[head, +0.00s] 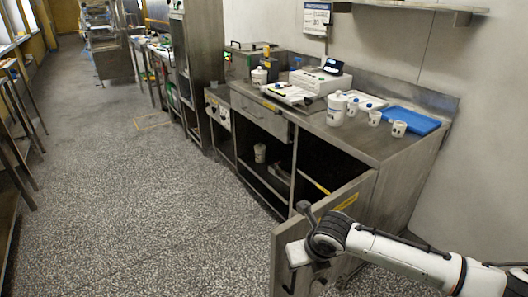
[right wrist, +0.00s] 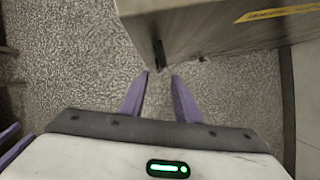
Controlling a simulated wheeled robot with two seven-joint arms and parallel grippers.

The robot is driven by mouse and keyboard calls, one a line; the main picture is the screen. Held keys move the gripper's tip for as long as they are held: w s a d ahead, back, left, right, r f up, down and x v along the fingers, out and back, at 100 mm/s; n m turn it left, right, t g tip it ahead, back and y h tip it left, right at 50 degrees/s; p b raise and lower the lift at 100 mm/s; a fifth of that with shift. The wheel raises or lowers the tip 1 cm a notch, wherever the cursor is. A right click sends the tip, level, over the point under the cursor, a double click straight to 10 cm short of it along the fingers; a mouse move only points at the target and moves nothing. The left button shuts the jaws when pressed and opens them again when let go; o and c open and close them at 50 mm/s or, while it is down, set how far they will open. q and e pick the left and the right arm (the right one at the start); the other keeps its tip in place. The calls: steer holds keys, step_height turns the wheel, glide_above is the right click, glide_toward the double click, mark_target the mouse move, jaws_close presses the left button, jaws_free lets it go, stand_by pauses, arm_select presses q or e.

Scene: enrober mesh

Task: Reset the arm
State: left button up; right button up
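My right arm (head: 400,255) comes in from the right in the head view, bent in front of the open cabinet door (head: 330,222). In the right wrist view my right gripper (right wrist: 159,77) has its two purple fingers apart with nothing held between them. The door shows just beyond the fingertips (right wrist: 225,32), with a dark bar on it (right wrist: 159,54) close to them; I cannot tell whether they touch. In the head view the fingers cannot be made out. Purple pieces at the lower left of the wrist view (right wrist: 17,149) look like fingers of my left gripper; their opening is unclear.
The steel counter (head: 385,147) carries white bottles (head: 337,109), several small cups (head: 398,129), a blue tray (head: 411,120) and a scale-like device (head: 320,80). A cup (head: 260,153) stands inside the open cabinet.

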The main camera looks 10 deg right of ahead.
steer(key=s+a+f+m+t+y, duration=0.1)
steer(key=s+a+f+m+y, duration=0.5)
steer(key=s+a+m, duration=0.75)
steer(key=s+d+f+m+t+h, duration=0.1)
steer(key=s+d+f+m+h, duration=0.1)
steer(key=s+d+m, duration=0.4)
steer(key=s+d+f+m+t+h, duration=0.2)
steer(key=s+d+f+m, duration=0.2)
steer(key=d+m, duration=0.5)
steer(key=s+m, duration=0.2)
steer(key=m, duration=0.5)
steer(key=shift+d+f+m+h, duration=0.2)
steer(key=shift+d+m+h, duration=0.1)
steer(key=shift+m, duration=0.05)
